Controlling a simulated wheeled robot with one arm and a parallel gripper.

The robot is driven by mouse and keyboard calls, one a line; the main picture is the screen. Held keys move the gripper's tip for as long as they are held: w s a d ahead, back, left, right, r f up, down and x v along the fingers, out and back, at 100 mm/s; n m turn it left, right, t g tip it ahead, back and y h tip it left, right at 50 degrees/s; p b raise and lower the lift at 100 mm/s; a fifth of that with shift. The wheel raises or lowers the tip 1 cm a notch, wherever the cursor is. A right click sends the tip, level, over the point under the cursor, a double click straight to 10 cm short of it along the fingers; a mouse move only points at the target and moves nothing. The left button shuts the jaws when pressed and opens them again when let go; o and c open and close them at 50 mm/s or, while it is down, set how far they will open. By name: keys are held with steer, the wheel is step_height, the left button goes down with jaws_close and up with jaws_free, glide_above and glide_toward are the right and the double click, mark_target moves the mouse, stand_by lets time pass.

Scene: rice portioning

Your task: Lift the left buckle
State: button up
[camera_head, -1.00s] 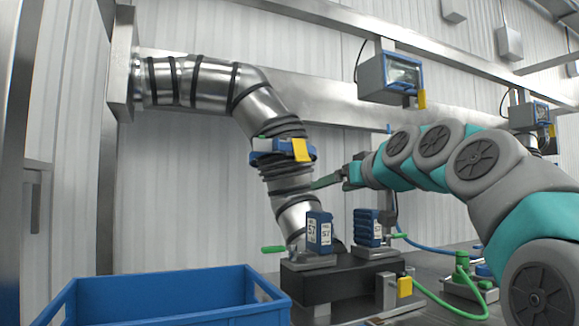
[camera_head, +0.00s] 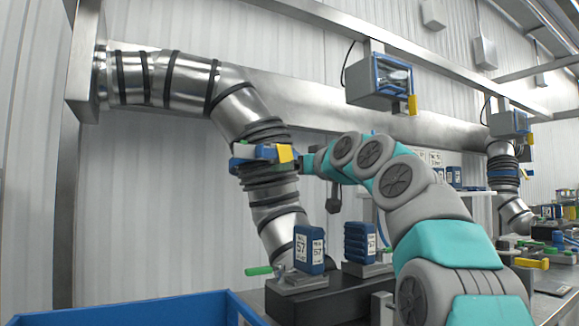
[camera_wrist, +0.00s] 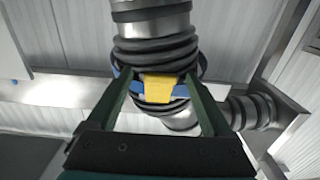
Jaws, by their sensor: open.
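The left buckle is a yellow tab (camera_head: 285,153) on a blue clamp band (camera_head: 246,152) around the ribbed black section of the metal duct (camera_head: 232,110). In the wrist view the yellow buckle (camera_wrist: 160,87) is at the centre, with the blue band (camera_wrist: 122,78) behind it. My gripper (camera_wrist: 156,77) is open, with one dark green finger on each side of the buckle. I cannot tell whether either finger touches it. In the head view my gripper (camera_head: 303,163) is just right of the buckle, and its fingers are mostly hidden.
Two blue packs marked 57, left (camera_head: 309,249) and right (camera_head: 359,242), stand on metal plates over a dark block (camera_head: 330,300). A blue crate (camera_head: 190,310) is at the front left. A blue-framed box (camera_head: 380,80) with a yellow tab hangs above my arm.

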steer(key=shift+x, duration=0.95)
jaws_close()
steer(key=shift+s, duration=0.1)
